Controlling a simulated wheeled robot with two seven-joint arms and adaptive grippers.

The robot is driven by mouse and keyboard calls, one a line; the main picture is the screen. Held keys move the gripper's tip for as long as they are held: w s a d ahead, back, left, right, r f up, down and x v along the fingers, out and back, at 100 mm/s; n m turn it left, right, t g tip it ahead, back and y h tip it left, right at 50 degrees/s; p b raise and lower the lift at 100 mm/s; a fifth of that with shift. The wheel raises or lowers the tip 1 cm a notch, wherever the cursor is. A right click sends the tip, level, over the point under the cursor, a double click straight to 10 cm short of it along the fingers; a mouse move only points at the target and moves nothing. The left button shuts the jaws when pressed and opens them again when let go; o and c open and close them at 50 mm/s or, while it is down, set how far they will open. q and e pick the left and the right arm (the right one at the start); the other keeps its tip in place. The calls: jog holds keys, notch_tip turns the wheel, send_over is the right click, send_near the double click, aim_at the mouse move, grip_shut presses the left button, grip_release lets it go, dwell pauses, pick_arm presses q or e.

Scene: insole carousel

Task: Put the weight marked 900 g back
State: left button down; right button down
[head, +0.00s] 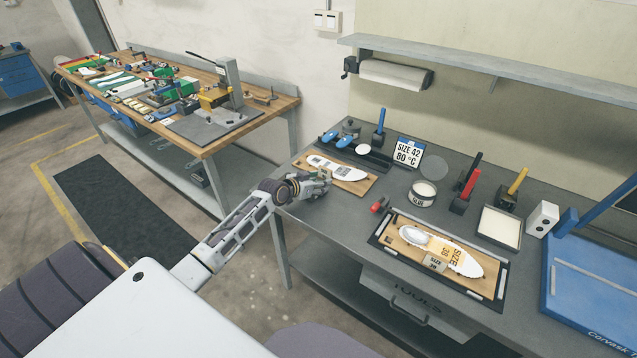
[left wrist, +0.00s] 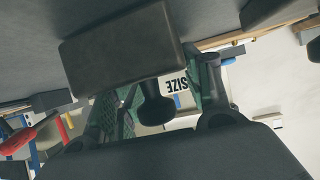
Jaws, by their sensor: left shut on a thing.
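My left gripper (head: 322,181) is over the front left corner area of the grey bench (head: 345,222), beside a wooden board (head: 362,187) that carries a white insole (head: 337,167). In the left wrist view its fingers (left wrist: 160,108) are shut on the knob of a dark block (left wrist: 120,45), which looks like the weight. No 900 g mark is legible. In the head view the gripper hides most of it, and I cannot tell whether it touches the bench. My right gripper is not in view.
Bare bench shows between the two boards.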

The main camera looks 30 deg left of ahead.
pick_arm(q)
jog(key=shift+w+r, duration=0.1)
jog(key=c, duration=0.6)
grip_release()
jog(key=shift+v, duration=6.05)
